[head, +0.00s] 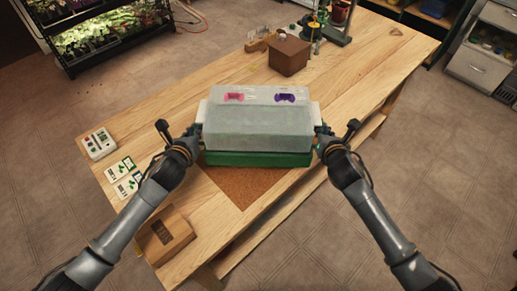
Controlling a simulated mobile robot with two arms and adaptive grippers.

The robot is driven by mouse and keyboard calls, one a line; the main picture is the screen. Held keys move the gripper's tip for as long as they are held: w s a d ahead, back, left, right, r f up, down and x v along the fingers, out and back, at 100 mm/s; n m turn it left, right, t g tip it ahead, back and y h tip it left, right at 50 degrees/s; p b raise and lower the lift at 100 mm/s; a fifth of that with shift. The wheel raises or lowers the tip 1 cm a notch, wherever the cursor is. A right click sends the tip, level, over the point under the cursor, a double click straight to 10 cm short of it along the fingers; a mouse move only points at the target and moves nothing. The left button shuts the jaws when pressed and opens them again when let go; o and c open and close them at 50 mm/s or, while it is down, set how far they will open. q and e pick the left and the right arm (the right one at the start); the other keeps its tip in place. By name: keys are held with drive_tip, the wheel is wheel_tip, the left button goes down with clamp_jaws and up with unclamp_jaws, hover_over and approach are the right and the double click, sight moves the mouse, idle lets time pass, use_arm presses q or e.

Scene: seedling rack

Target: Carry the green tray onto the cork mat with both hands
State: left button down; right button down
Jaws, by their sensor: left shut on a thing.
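The green tray (258,159) is in the middle of the head view, with a large translucent grey cover above it bearing a pink and a purple mark. The cork mat (243,189) shows below and in front of the tray, which hides its far part. I cannot tell whether the tray touches the mat or is held above it. My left gripper (196,133) is shut on the tray's left end. My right gripper (322,133) is at the tray's right end; its fingers are too hidden to tell whether it is shut.
The wooden table (145,108) has a brown box (289,54) behind the tray. A white device (98,143) and printed cards (121,169) lie at left. A cardboard box (165,235) is at the near left. Some bare table lies left of the tray.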

use_arm(q)
drive_tip(key=shift+w, duration=0.1)
use_arm(e)
drive_tip(key=shift+r, duration=0.1)
